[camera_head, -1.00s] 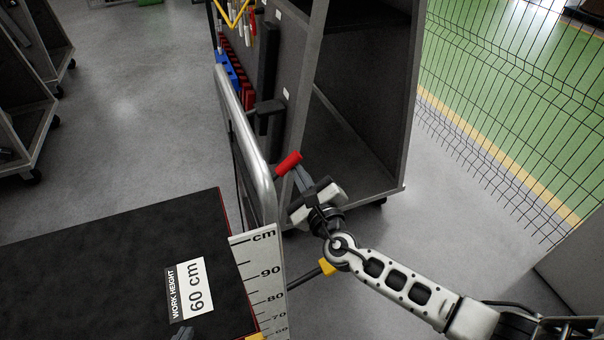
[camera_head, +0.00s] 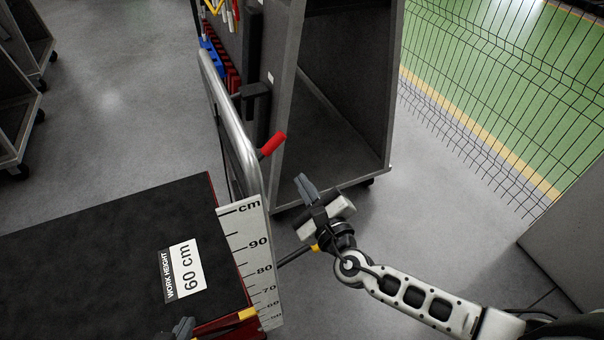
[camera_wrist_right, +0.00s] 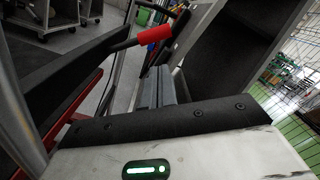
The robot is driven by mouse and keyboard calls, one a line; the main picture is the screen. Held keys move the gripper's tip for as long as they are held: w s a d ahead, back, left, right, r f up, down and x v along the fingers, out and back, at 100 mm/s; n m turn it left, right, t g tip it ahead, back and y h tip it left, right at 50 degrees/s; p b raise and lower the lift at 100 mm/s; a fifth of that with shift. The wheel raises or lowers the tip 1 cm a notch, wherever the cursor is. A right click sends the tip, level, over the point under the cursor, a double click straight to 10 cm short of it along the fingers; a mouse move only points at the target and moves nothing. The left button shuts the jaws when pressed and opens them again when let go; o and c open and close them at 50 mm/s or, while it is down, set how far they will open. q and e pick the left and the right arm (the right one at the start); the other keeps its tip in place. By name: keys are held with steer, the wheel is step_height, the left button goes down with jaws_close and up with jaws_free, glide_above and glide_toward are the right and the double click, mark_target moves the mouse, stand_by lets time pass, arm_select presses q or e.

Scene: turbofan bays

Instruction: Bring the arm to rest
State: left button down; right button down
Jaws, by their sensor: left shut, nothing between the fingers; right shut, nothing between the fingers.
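My right gripper (camera_head: 306,184) is shut and empty in the head view, held in the air to the right of the lift table's rail. Its shut fingers also show in the right wrist view (camera_wrist_right: 157,88). A red handle grip (camera_head: 272,145) is up and left of the fingertips, apart from them. The grip also shows in the right wrist view (camera_wrist_right: 155,34). My left gripper (camera_head: 183,327) shows only as a small grey tip at the bottom edge, over the black table top; it is shut and most of it is hidden.
The black table top (camera_head: 100,235) with a work height label fills the lower left. A metal rail (camera_head: 230,120) and a cm scale (camera_head: 250,245) stand at its right end. A grey cabinet (camera_head: 340,100) stands behind, and a wire fence (camera_head: 490,90) at right. Grey floor lies open between.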

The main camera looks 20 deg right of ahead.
steer(key=shift+s, duration=0.25)
steer(key=s+d+f+n+g, duration=0.1)
steer(key=s+f+n+g, duration=0.3)
steer(key=s+n, duration=0.4)
steer(key=s+d+f+n+g, duration=0.1)
steer(key=s+f+n+g, duration=0.3)
steer(key=n, duration=1.7)
steer(key=s+f, duration=0.1)
steer(key=s, duration=0.4)
steer(key=shift+s+f, duration=0.15)
steer(key=shift+s, duration=0.15)
